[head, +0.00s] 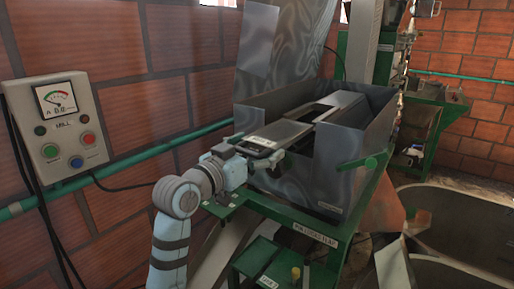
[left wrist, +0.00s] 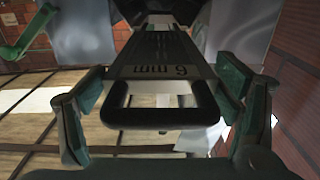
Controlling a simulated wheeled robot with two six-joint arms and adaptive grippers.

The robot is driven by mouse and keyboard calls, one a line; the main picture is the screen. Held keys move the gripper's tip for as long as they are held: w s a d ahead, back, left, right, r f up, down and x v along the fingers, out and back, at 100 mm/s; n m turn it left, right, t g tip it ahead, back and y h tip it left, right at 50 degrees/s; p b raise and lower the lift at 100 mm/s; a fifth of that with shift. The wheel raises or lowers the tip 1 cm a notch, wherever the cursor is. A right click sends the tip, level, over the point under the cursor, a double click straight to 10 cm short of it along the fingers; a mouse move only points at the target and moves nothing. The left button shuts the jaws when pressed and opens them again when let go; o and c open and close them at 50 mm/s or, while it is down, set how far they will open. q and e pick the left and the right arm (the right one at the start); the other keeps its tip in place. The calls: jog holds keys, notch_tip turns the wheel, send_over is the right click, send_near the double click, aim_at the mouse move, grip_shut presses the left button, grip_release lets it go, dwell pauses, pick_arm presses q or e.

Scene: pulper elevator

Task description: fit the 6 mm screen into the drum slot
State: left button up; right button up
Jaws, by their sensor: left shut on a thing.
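The 6 mm screen (head: 284,133) is a dark, flat, long frame with a loop handle at its near end. In the left wrist view the screen (left wrist: 160,71) shows its "6 mm" label upside down, with the handle loop nearest me. My left gripper (head: 259,158) is shut on the handle end, one finger on each side. The screen's far end reaches over the near-left wall of the grey drum housing (head: 338,160), in line with the dark slot opening (head: 318,112). How deep the far end sits in the slot cannot be told. My right gripper is not in view.
A control box (head: 60,125) with a gauge and buttons hangs on the brick wall at left. A green pipe (head: 140,158) runs along that wall. A green stand (head: 300,235) carries the housing. A large metal vat (head: 455,215) stands at right.

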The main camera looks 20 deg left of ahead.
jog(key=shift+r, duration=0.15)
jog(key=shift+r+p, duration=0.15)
jog(key=shift+p, duration=0.15)
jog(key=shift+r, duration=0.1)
dwell(0.5)
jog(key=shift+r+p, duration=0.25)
jog(key=shift+p, duration=0.1)
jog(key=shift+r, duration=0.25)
jog(key=shift+p, duration=0.3)
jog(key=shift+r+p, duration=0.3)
dwell(0.6)
